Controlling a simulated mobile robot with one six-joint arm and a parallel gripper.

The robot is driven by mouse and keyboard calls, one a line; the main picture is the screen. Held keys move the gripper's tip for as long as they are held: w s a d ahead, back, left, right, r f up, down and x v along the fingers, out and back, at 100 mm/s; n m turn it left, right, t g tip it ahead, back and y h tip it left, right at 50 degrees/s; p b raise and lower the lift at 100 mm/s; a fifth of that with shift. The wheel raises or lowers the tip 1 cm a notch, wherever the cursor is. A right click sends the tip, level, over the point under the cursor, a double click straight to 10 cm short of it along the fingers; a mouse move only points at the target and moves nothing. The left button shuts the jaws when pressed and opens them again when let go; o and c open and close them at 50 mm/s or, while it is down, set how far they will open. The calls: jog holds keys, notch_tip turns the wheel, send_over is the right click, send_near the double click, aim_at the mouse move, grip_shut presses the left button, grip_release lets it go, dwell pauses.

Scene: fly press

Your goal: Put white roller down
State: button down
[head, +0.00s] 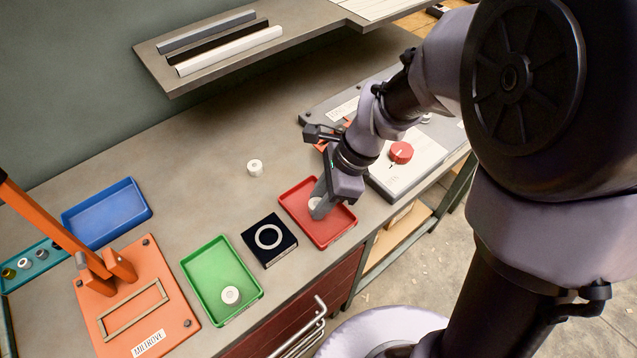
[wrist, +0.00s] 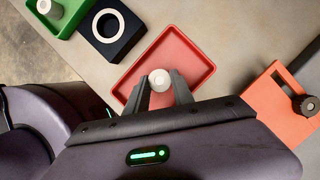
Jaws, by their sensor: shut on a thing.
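A white roller (wrist: 159,79) is held between the fingertips of my gripper (wrist: 160,88) in the wrist view. In the head view the roller (head: 314,203) shows beside my gripper (head: 322,205), partly hidden by a finger. The gripper is shut on it, over the red tray (head: 300,192). The red tray also shows in the wrist view (wrist: 195,58). I cannot tell whether the roller touches the tray floor. A second white roller (head: 230,295) stands in the green tray (head: 207,271). A third white roller (head: 255,167) stands on the bench behind the red tray.
A black block with a white ring (head: 270,240) sits between the green and red trays. An orange press base (head: 180,290) and a blue tray (head: 107,208) are at left. A white panel with a red knob (head: 401,152) is at right. A shelf (head: 160,75) overhangs the back.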

jog(key=shift+f, duration=0.5)
jog(key=c, duration=1.1)
grip_release()
